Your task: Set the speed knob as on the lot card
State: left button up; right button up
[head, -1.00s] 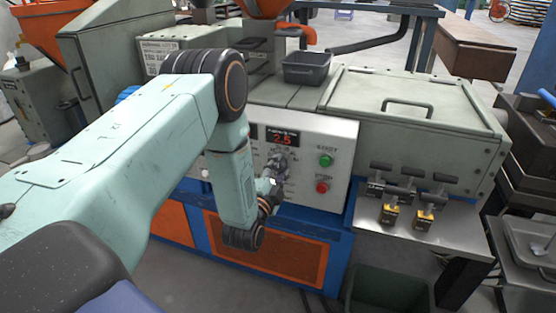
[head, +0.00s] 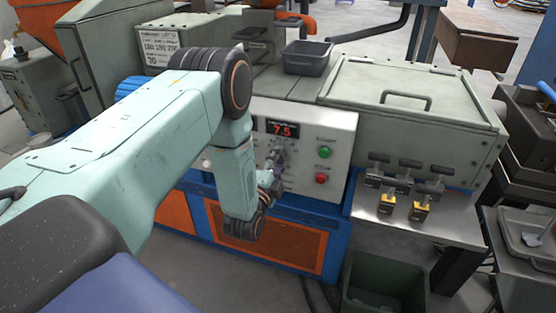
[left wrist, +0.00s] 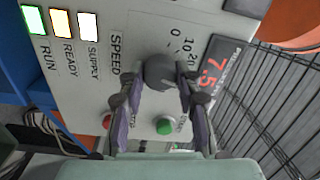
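The round dark speed knob (left wrist: 160,70) sits on the pale control panel (head: 338,130), beside the word SPEED. My left gripper (left wrist: 160,88) is shut on it, one finger on each side; it also shows at the panel in the head view (head: 277,162). The red-digit display (head: 283,129) reads 7.5, and the left wrist view shows the same reading (left wrist: 212,70). A white printed card (head: 160,48) stands at the back left; its print is too small to read surely, and I cannot tell whether it is the lot card. My right gripper is not in view.
Green (head: 324,152) and red (head: 320,178) buttons sit right of the knob. Green, yellow and white lamps (left wrist: 60,21) line the panel. A grey bin (head: 306,58) stands on the machine top. Black-handled clamps (head: 410,180) stand on the side shelf.

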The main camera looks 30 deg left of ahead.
pick_arm(q)
jog(key=o, duration=0.4)
jog(key=shift+v, duration=3.75)
